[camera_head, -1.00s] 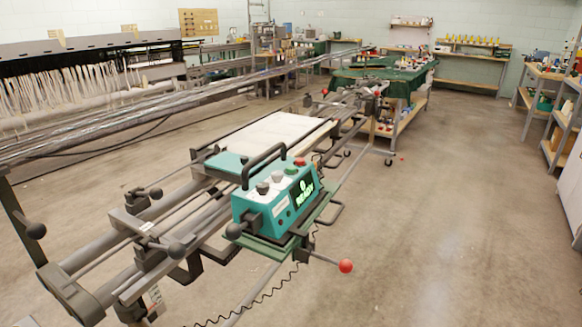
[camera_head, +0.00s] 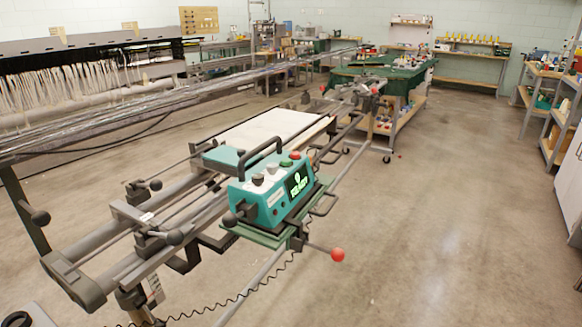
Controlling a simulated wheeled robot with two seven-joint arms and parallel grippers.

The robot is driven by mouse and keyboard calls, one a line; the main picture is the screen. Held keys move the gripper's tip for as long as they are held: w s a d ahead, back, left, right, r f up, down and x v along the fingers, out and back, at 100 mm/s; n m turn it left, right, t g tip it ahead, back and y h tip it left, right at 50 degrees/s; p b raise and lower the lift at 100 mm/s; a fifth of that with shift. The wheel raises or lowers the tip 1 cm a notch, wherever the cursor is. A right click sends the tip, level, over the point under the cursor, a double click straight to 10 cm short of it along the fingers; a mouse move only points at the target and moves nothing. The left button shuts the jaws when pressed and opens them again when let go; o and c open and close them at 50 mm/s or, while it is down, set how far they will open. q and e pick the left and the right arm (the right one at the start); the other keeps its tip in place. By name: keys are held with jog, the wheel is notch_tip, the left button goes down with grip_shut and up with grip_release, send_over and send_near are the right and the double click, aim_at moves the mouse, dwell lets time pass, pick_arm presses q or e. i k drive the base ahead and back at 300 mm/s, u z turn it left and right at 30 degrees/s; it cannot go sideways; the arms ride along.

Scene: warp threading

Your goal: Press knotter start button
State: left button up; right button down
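The knotter (camera_head: 262,208) is a teal box with a black carrying handle (camera_head: 262,152), mounted on the rails of the long frame near the middle of the view. Its front has a dark display (camera_head: 297,182) with green lettering too small to read surely. On its top are a red button (camera_head: 295,155), a small dark green button (camera_head: 286,163) beside it, and two grey-black knobs (camera_head: 265,174). I cannot tell from a label which is the start button. Neither gripper is in view, and nothing touches the knotter's top.
A lever with a red ball (camera_head: 337,255) sticks out at the knotter's front right. A coiled black cable (camera_head: 225,303) hangs below. A green-covered table (camera_head: 405,85) stands behind. The floor right of the frame is clear. A grey and black part shows at the bottom left corner.

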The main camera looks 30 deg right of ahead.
aim_at(286, 162)
jog(key=k, duration=0.4)
jog(key=u, duration=0.8)
jog(key=i, duration=0.65)
jog(key=z, duration=0.7)
